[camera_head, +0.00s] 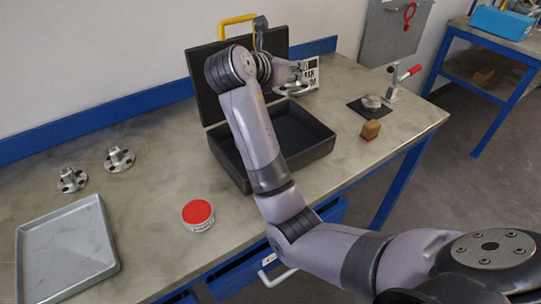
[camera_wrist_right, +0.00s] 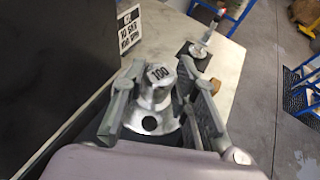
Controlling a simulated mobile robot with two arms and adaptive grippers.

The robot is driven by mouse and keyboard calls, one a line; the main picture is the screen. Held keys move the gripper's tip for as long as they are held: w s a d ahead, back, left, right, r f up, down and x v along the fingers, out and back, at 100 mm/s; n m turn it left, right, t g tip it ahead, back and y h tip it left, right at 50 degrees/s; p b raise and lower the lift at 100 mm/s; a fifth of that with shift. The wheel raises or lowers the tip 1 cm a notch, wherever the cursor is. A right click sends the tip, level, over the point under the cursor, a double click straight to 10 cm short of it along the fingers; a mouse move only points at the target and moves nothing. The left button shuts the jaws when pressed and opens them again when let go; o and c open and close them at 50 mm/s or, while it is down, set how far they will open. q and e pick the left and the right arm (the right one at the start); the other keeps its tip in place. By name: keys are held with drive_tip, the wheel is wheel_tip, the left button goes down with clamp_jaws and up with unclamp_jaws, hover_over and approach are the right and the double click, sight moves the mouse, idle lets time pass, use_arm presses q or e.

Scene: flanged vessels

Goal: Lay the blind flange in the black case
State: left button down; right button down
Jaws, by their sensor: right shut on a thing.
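The black case (camera_head: 318,152) stands open on the bench, its lid (camera_head: 205,88) raised at the back. My right arm reaches across the case and hides part of its inside; the part that shows is bare. My right gripper (camera_head: 275,72) is above the case's back right part, before the lid. It is shut on a grey metal flange (camera_head: 292,89), which I take for the blind flange. In the wrist view the flange (camera_wrist_right: 150,122) has a raised hub marked 100, between the two fingers (camera_wrist_right: 160,80). My left gripper is not in view.
A white label card (camera_head: 310,72) stands behind the case. To the right are a black mat (camera_head: 357,108) with a metal part, a brown block (camera_head: 371,129) and a red-handled clamp (camera_head: 400,80). Left are two flanges (camera_head: 120,159), a grey tray (camera_head: 65,250) and a red-topped tin (camera_head: 198,214).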

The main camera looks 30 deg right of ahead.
drive_tip(key=shift+w+d+r+m+b, duration=0.2)
drive_tip(key=shift+w+d, duration=0.1)
drive_tip(key=shift+d, duration=0.2)
drive_tip(key=shift+w+d+r+m+b, duration=0.15)
drive_tip(key=shift+w+d, duration=0.15)
drive_tip(key=shift+d, duration=0.2)
drive_tip(key=shift+d+f, duration=0.1)
drive_tip(key=shift+f, duration=0.25)
drive_tip(key=shift+w+f+b, duration=0.1)
drive_tip(key=shift+f+b, duration=0.55)
drive_tip(key=shift+f, duration=8.75)
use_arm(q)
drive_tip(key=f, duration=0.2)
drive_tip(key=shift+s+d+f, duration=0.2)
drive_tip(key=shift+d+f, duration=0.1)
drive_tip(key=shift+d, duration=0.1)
use_arm(e)
drive_tip(key=c, duration=1.8)
unclamp_jaws()
drive_tip(key=shift+f, duration=0.2)
drive_tip(key=o, duration=0.5)
